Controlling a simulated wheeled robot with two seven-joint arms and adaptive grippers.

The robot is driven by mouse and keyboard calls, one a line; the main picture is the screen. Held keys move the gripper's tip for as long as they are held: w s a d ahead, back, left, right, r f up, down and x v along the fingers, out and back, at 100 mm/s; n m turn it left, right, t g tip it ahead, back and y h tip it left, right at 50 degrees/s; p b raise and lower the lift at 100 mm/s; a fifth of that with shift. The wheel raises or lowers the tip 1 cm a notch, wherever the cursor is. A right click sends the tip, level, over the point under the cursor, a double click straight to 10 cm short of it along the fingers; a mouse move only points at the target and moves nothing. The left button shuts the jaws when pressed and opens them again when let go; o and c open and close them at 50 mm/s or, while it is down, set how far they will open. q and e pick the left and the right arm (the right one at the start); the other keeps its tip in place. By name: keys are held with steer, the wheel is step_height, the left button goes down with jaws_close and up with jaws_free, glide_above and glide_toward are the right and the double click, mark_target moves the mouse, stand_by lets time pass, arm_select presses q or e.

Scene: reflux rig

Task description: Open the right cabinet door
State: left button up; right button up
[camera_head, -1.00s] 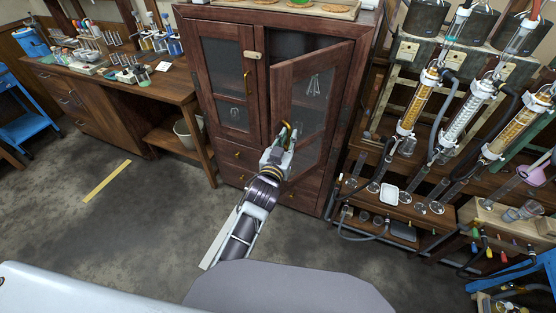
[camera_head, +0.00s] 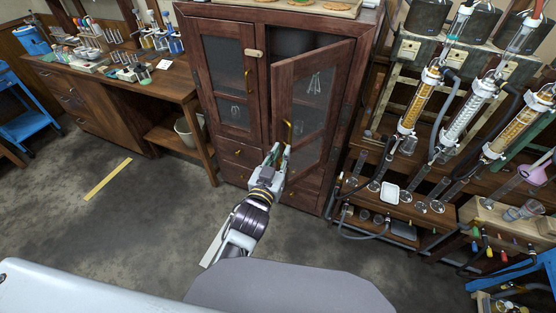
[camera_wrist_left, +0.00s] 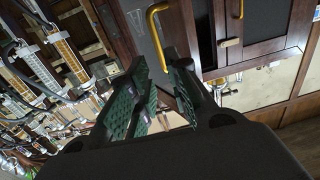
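The right cabinet door (camera_head: 308,100) has a red-brown wooden frame and a glass pane. It stands partly open, with a dark gap along its top. Its brass handle (camera_head: 287,131) is on the door's left side and also shows as a yellow bar in the left wrist view (camera_wrist_left: 154,32). My left gripper (camera_head: 278,151) is just below and in front of this handle. Its green-padded fingers (camera_wrist_left: 166,92) are apart, with nothing seen between them, and appear clear of the handle. My right gripper is in neither view.
The left cabinet door (camera_head: 226,75) is closed, with a small tan latch (camera_head: 253,54) at its upper right edge. A glassware rack (camera_head: 420,120) stands close on the right. A wooden bench (camera_head: 130,95) is on the left. The floor before the cabinet is clear.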

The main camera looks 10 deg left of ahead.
arm_select(q)
steer(key=shift+s+a, duration=0.2)
steer(key=shift+s, duration=0.8)
steer(key=shift+c, duration=0.3)
